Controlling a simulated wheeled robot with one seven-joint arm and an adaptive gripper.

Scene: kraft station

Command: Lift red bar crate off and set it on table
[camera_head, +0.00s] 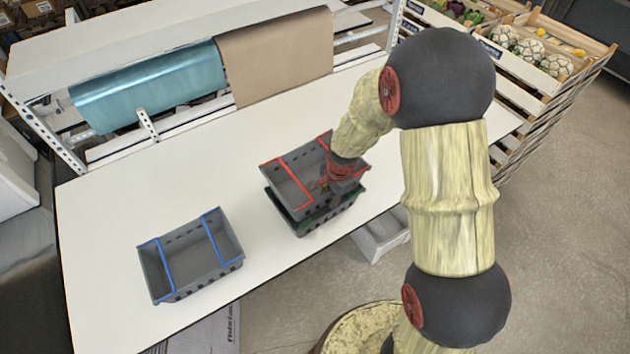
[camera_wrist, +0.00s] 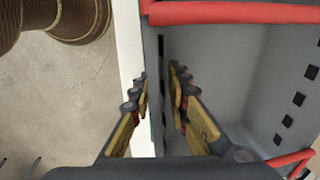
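The grey crate with red bars (camera_head: 291,184) sits on top of another grey crate (camera_head: 318,221) with a trace of green, slightly offset from it. My gripper (camera_head: 328,183) is at the red bar crate's right part, partly hidden by my arm. In the wrist view, my gripper (camera_wrist: 159,82) straddles one crate wall, with one finger outside and one inside. A strip of white table shows between the outer finger and the wall, so the fingers look open around it. A red bar (camera_wrist: 235,13) crosses the top of this view.
The white table (camera_head: 110,205) has clear room left of and behind the stack. A grey crate with blue bars (camera_head: 190,257) stands at the front left. Teal (camera_head: 150,85) and brown (camera_head: 275,55) rolls lie along the back. Vegetable crates (camera_head: 535,75) stand off the table's right end.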

